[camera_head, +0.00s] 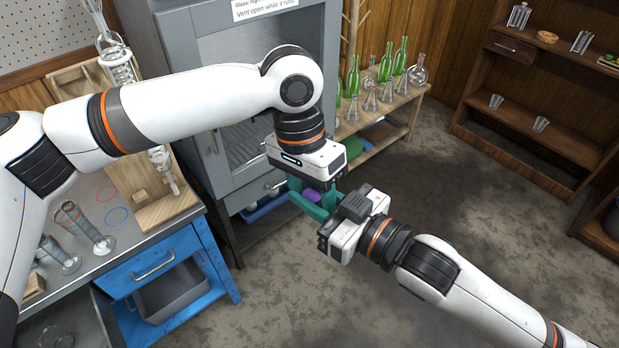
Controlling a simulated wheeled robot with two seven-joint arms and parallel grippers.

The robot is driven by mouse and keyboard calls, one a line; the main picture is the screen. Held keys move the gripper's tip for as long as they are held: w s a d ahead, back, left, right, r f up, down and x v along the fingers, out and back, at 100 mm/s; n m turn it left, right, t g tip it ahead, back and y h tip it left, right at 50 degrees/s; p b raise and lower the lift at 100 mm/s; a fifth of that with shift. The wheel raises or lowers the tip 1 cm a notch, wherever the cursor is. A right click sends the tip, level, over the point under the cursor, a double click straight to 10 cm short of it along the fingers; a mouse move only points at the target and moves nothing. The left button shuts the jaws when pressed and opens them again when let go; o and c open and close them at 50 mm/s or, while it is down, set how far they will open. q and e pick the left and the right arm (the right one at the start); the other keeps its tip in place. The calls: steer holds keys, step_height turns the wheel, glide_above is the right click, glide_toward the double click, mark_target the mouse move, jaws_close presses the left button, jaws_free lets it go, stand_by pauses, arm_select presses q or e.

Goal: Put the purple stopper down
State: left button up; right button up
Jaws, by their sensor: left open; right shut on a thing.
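The purple stopper (312,196) shows as a small patch among the teal fingers of both grippers, in the air in front of the grey cabinet; most of it is hidden. My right gripper (310,201), reaching in from the lower right, is shut on the stopper. My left gripper (316,207), coming from the left and pointing down, is open with its fingers close around the same spot. The fingers overlap in the picture, so I cannot tell whether the left ones touch the stopper.
The grey bench (128,243) at left bears a wooden stand, glass cylinders (92,232) and red and blue rings (118,216). A grey cabinet (178,75) stands behind the arms. A low wooden rack (408,114) holds green bottles and flasks. Open floor lies at right.

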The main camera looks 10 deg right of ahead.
arm_select(q)
steer(key=shift+f, duration=0.1)
steer(key=c, duration=1)
arm_select(e)
steer(key=o, duration=1)
